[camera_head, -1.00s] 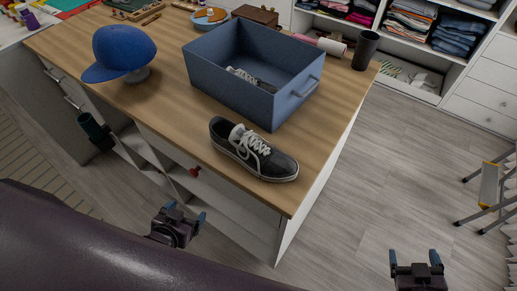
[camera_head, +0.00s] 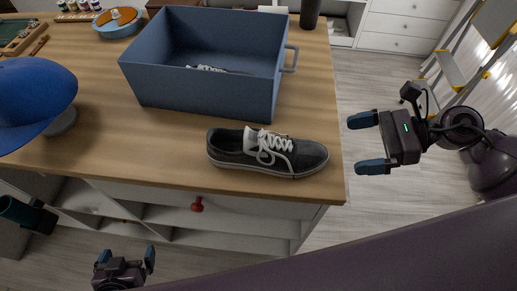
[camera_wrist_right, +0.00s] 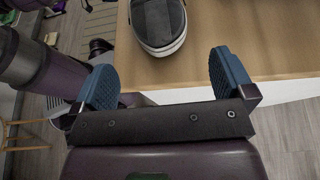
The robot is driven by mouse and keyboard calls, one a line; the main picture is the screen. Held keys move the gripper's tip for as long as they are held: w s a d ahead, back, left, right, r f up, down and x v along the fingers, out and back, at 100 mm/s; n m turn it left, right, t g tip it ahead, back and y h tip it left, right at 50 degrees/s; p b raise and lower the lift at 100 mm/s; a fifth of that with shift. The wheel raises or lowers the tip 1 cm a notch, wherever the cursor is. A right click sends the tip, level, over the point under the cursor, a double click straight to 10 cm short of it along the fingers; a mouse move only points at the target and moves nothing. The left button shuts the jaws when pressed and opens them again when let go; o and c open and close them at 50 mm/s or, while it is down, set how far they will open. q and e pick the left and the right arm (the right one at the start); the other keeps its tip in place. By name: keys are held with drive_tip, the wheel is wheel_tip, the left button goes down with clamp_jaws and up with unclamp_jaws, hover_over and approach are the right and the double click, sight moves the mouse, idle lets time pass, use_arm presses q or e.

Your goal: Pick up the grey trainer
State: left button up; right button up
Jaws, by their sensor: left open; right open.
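The grey trainer (camera_head: 268,152) lies on the wooden counter near its front right corner, white laces up, toe to the right. In the right wrist view the toe of the trainer (camera_wrist_right: 159,24) shows just beyond the fingers, at the counter edge. My right gripper (camera_head: 363,143) is open and empty, just right of the trainer, its fingers directed at the toe without touching. Its two blue fingertips (camera_wrist_right: 161,78) also show in the wrist view. My left gripper (camera_head: 124,257) is open and empty, low in front of the counter, below its top.
A blue-grey bin (camera_head: 200,92) stands on the counter (camera_head: 110,135) right behind the trainer, with another laced shoe (camera_head: 206,69) partly visible inside. A blue cap (camera_head: 30,95) is at the left. A dark cup (camera_head: 310,12) stands behind. A stepladder (camera_head: 450,70) is at the right.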

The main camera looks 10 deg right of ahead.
sight(310, 154)
drive_tip(key=shift+x, duration=5.2)
drive_tip(key=shift+s+f, duration=0.2)
drive_tip(key=shift+c, duration=0.5)
drive_tip(key=c, duration=0.7)
